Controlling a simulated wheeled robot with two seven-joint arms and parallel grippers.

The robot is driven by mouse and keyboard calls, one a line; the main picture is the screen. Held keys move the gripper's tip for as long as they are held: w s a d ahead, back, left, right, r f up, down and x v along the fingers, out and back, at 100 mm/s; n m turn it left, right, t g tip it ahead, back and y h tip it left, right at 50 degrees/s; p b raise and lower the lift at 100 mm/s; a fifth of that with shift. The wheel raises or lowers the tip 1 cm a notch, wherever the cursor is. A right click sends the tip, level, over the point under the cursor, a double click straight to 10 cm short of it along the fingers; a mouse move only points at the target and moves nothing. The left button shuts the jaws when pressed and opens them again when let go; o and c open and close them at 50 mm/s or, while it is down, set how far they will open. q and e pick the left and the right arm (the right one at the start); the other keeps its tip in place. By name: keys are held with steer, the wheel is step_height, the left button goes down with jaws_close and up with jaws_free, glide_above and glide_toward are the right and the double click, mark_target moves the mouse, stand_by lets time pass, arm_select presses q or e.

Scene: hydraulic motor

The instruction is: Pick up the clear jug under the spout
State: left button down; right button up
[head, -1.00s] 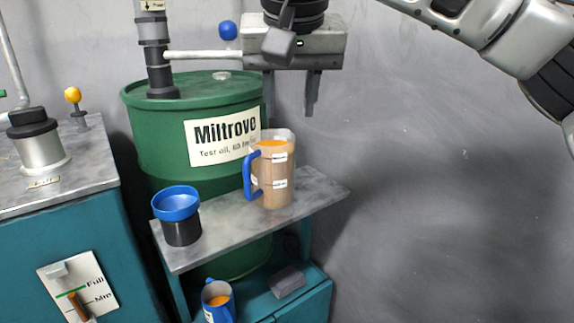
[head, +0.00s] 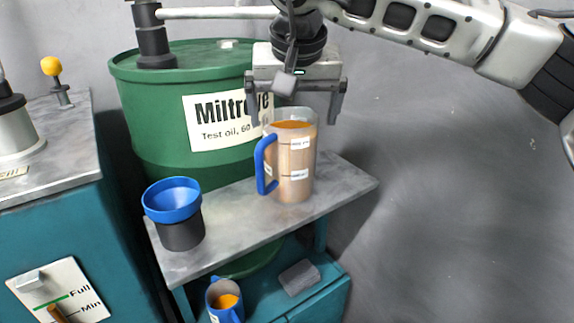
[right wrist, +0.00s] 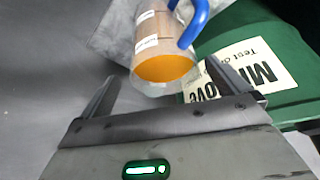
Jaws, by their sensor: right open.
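The clear jug (head: 291,160), filled with amber-brown liquid and fitted with a blue handle on its left, stands upright on the grey metal shelf (head: 235,228). My right gripper (head: 296,112) is open, its two fingers pointing down at either side of the jug's rim in the head view. In the right wrist view the jug (right wrist: 160,42) appears beyond the open fingers (right wrist: 160,85), with its orange liquid surface facing the camera. Whether the fingers overlap the rim in depth is hard to tell. The left gripper is not in view.
A green oil drum (head: 150,105) stands behind the shelf. A blue funnel on a dark cup (head: 180,232) sits left of the jug. A smaller blue jug (head: 224,300) and a grey block (head: 299,278) are on the lower level. A teal cabinet (head: 45,225) is at left.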

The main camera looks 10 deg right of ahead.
mark_target(284, 161)
steer(key=b+x, duration=0.1)
steer(key=x, duration=0.4)
steer(key=shift+a+f+b, duration=0.15)
steer(key=shift+b, duration=0.15)
steer(key=c, duration=1.7)
steer(key=shift+c, duration=1.2)
steer(key=shift+r, duration=0.3)
